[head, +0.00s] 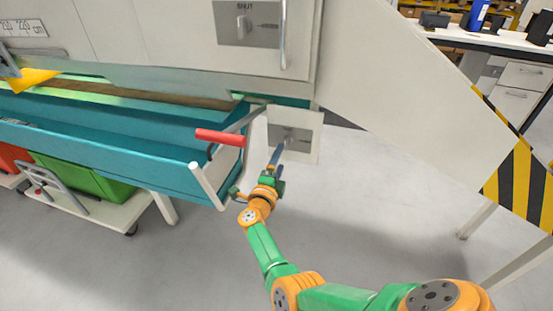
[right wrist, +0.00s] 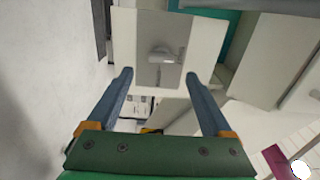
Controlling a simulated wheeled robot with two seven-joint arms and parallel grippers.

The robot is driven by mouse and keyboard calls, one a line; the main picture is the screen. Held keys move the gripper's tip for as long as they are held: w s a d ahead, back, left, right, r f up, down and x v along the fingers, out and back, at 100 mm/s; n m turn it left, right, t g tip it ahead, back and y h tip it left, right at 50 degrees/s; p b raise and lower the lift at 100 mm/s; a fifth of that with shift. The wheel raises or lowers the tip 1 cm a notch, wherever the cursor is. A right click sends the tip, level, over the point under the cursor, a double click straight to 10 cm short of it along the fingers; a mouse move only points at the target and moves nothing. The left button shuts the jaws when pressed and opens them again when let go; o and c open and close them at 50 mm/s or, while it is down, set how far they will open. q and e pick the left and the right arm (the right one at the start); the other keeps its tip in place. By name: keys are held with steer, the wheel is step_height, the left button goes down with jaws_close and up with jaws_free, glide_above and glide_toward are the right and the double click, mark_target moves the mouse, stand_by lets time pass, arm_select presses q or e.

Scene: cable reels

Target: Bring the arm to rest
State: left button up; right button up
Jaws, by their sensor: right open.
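My right arm, green and orange, reaches up from the bottom right in the head view. Its gripper (head: 277,160) is in front of a pale panel (head: 308,140) with a grey plate and a small knob or switch. In the right wrist view the gripper (right wrist: 158,85) is open, its two blue-grey fingers apart with nothing between them. The panel (right wrist: 122,40) with its grey plate and knob (right wrist: 162,55) lies beyond the fingertips. Whether a finger touches the panel I cannot tell. My left gripper is not in view.
A teal trough (head: 150,150) with a red-handled lever (head: 220,137) is close left of the gripper. A large pale machine housing (head: 150,40) stands above. A striped guard (head: 515,185) is at right. A cart with a green bin (head: 85,175) is at left. Floor below is open.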

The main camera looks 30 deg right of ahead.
steer(key=s+a+f+n+y, duration=0.55)
steer(key=f+n, duration=0.35)
steer(key=f, duration=0.3)
steer(key=s+a+f+n+y, duration=0.4)
steer(key=a+f+n+y, duration=0.25)
steer(key=f+n, duration=0.4)
steer(key=s+a+f+n+g+y, duration=0.25)
steer(key=s+f+n+g, duration=0.2)
steer(key=s+f, duration=0.65)
steer(key=s+f+n+g, duration=0.3)
steer(key=s, duration=0.8)
steer(key=s+f+n+g, duration=0.3)
steer(key=s, duration=0.8)
step_height(320, 180, up, 21)
steer(key=s+d+p, duration=0.1)
steer(key=s+p, duration=0.1)
steer(key=p, duration=1.8)
steer(key=shift+f+h, duration=0.15)
steer(key=shift+h, duration=0.2)
steer(key=shift+d, duration=0.1)
